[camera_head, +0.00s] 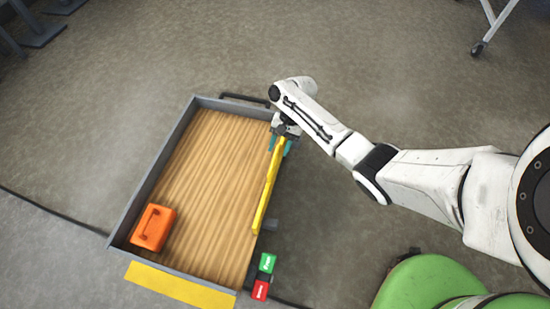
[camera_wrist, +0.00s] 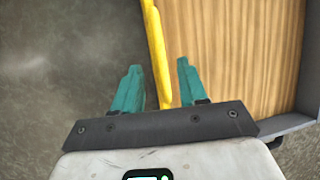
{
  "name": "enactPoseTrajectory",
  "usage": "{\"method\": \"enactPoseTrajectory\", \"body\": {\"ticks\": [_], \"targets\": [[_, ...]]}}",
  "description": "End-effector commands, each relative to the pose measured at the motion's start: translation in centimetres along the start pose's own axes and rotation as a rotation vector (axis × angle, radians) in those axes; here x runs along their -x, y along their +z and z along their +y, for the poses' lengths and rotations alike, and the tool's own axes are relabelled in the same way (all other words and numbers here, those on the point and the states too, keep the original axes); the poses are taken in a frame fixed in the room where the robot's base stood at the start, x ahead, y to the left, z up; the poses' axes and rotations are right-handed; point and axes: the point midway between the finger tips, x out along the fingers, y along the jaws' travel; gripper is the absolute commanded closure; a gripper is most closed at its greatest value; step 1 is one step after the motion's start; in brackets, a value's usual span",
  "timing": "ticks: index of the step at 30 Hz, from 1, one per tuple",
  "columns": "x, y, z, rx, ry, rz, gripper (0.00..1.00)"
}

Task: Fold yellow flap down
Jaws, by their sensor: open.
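A yellow flap (camera_head: 267,190) stands edge-up along the right side of the grey-walled wooden bed. It also shows in the wrist view as a narrow yellow strip (camera_wrist: 154,40). My gripper (camera_head: 280,146) is at the flap's far end. In the wrist view my gripper (camera_wrist: 160,67) is open, with a teal finger on each side of the strip. Whether either finger touches the flap I cannot tell. A second yellow panel (camera_head: 178,284) hangs out flat or lowered at the bed's near edge.
The wooden bed (camera_head: 205,180) is mostly bare. An orange toolbox (camera_head: 153,227) lies at its near left. A green button box (camera_head: 267,263) and a red one (camera_head: 261,290) sit by the near right corner. A dark handle (camera_head: 244,98) is at the far edge.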

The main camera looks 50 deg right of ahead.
Motion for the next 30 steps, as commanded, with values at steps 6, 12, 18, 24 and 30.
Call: {"method": "enactPoseTrajectory", "body": {"ticks": [6,12,18,24,30], "targets": [[-3.3,-0.1,0.1,0.0,0.0,0.0,0.58],[-4.2,0.0,0.0,0.001,0.0,0.0,0.58],[-4.2,0.0,0.0,0.001,-0.001,0.0,0.58],[-4.2,0.0,0.0,0.001,-0.001,0.0,0.71],[-4.2,0.0,0.0,0.001,-0.001,0.0,0.9]]}}
